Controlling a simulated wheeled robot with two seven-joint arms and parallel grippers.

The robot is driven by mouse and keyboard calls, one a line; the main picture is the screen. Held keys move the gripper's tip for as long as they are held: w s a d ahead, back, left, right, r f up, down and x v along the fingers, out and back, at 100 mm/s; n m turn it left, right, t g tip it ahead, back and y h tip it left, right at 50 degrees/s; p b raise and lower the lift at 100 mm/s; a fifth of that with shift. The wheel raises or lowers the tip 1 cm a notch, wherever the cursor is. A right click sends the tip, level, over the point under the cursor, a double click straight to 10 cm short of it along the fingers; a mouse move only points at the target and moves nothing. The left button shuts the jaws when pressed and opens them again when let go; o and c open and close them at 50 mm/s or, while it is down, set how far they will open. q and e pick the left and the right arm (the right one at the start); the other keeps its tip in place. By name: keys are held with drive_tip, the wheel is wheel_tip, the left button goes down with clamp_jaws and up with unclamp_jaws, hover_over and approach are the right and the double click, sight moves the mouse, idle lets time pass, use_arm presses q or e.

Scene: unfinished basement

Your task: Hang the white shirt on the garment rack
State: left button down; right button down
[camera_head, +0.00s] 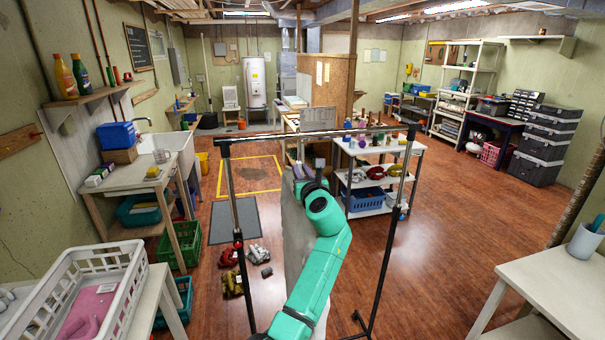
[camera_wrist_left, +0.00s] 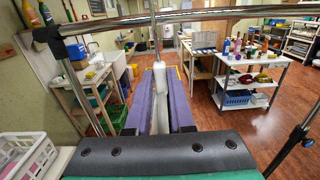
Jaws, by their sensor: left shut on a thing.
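The garment rack (camera_head: 237,208) stands in front of me, with a metal rail across dark posts; its rail (camera_wrist_left: 215,15) crosses the top of the left wrist view. My left gripper (camera_head: 308,174) is just below the rail, near its middle. In the left wrist view its purple fingers (camera_wrist_left: 160,108) are shut on the white shirt (camera_wrist_left: 160,85) at its hanger. A thin hanger hook (camera_wrist_left: 154,32) rises from there to the rail; I cannot tell if it rests on it. The shirt (camera_head: 293,240) hangs down, mostly hidden behind my teal arm. My right gripper is not in view.
A white laundry basket (camera_head: 117,255) with pink cloth stands at the left front. A white table (camera_head: 555,280) is at the right front. A shelf cart (camera_head: 412,150) with bottles stands behind the rack. Shoes (camera_head: 232,283) lie on the floor by the left post. Right-hand floor is clear.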

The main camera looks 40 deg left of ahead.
sight(299, 167)
use_arm(q)
drive_tip(key=x, duration=0.3)
drive_tip(key=shift+w+a, duration=0.1)
drive_tip(key=shift+a, duration=0.1)
drive_tip(key=shift+b+x, duration=0.55)
drive_tip(key=shift+x, duration=0.7)
drive_tip(key=shift+b+x, duration=0.9)
drive_tip(key=shift+x, duration=1.1)
drive_tip(key=shift+f+b, duration=0.8)
drive_tip(key=shift+f, duration=1)
drive_tip(key=c, duration=0.7)
unclamp_jaws()
drive_tip(key=shift+d, duration=0.1)
